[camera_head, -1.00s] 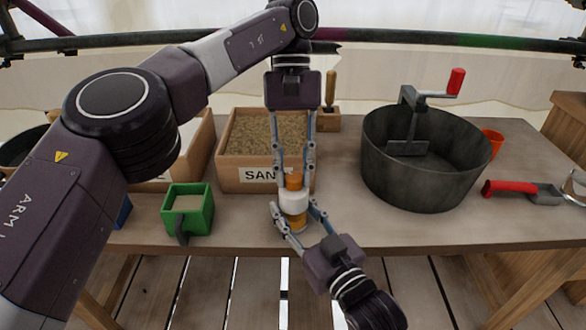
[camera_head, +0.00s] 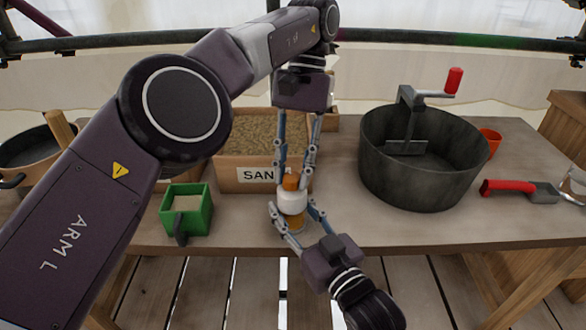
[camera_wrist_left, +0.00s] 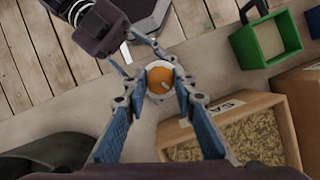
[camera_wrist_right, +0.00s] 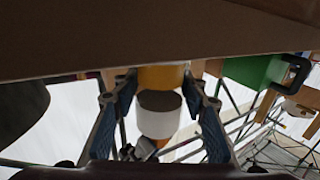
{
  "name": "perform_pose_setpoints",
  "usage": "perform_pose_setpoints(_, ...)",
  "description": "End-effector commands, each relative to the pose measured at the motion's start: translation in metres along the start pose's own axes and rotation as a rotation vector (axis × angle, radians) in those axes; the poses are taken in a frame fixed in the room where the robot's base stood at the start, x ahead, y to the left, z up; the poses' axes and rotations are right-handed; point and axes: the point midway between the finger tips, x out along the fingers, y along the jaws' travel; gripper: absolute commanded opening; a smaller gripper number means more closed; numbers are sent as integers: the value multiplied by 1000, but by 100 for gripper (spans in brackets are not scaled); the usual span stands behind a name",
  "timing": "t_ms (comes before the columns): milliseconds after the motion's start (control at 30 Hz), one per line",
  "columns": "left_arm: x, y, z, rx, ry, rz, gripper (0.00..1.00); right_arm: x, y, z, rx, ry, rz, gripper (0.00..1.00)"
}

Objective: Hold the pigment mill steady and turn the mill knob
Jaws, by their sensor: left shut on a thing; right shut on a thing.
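The pigment mill (camera_head: 292,203) stands upright near the front edge of the workbench, with a white band around its middle and an orange lower part. The orange mill knob (camera_head: 291,181) is on top and also shows from above in the left wrist view (camera_wrist_left: 159,80). My left gripper (camera_head: 291,186) comes from above, its fingers shut on the knob. My right gripper (camera_head: 294,216) comes from the front, its fingers shut around the mill's body. In the right wrist view the orange lower part (camera_wrist_right: 160,76) sits between the fingers. The fingers hide parts of the mill.
A wooden sand box (camera_head: 240,174) is close behind the mill. A green box with a handle (camera_head: 200,212) stands to the left. A large grey mixing tub (camera_head: 425,170) with a red-handled crank is to the right, and a red-handled scoop (camera_head: 510,187) lies beyond it.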

Motion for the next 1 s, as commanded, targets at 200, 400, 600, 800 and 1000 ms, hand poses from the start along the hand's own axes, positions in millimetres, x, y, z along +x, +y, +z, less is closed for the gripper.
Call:
perform_pose_setpoints(200,0,0,0,3,0,-1,1,0,0,0,0,1,1,12)
perform_pose_setpoints(400,0,0,0,2,1,0,28,0,0,0,0,1,1,12)
perform_pose_setpoints(600,0,0,0,2,1,0,42,0,0,0,0,1,0,12)
perform_pose_setpoints(800,0,0,0,1,1,0,42,0,0,0,0,1,0,12)
perform_pose_setpoints(1000,1,0,0,-24,-2,13,42,0,0,0,0,1,0,12)
